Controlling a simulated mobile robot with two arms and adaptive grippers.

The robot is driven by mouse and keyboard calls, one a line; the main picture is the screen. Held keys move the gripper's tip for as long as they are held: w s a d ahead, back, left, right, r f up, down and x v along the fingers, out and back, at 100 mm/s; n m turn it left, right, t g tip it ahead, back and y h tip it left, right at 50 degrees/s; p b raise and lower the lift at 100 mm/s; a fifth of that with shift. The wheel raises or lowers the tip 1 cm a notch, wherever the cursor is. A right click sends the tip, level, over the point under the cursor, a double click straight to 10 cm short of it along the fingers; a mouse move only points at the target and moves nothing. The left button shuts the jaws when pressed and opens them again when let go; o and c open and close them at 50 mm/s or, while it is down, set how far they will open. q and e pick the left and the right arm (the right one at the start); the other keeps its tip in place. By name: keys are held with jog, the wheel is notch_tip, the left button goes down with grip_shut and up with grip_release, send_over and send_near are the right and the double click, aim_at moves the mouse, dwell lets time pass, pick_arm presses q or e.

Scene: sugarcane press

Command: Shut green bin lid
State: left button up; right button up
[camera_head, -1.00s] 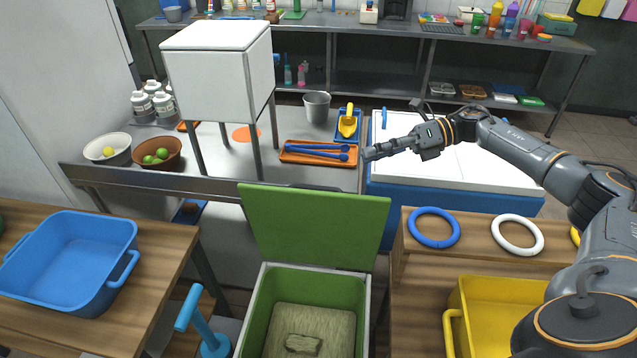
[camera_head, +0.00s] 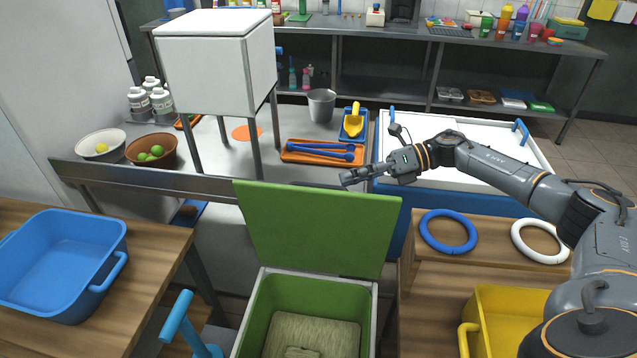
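The green bin (camera_head: 262,320) stands at the bottom centre, with a pale rim and something pale green and flat inside. Its green lid (camera_head: 318,226) is open and stands upright at the bin's far side, leaning slightly back. My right gripper (camera_head: 346,179) is above and behind the lid's top right corner, pointing left. Its fingers look close together, but the side angle hides whether there is a gap. It appears apart from the lid and I see nothing held. My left gripper is not in view.
A blue tub (camera_head: 62,262) sits on the wooden table at left. A yellow bin (camera_head: 510,305) and a wooden shelf with a blue ring (camera_head: 447,231) and a white ring (camera_head: 540,241) are at right. Behind the lid, an orange tray (camera_head: 322,152) lies on the metal counter.

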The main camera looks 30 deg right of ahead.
jog(key=p+x, duration=0.1)
jog(key=x, duration=0.5)
jog(key=shift+w+a, duration=0.1)
jog(key=shift+a, duration=0.15)
jog(key=shift+w+a+f+p, duration=0.25)
jog(key=shift+a+f+p, duration=0.1)
jog(key=shift+a, duration=0.25)
jog(key=shift+r, duration=0.1)
jog(key=shift+c, duration=0.4)
grip_shut()
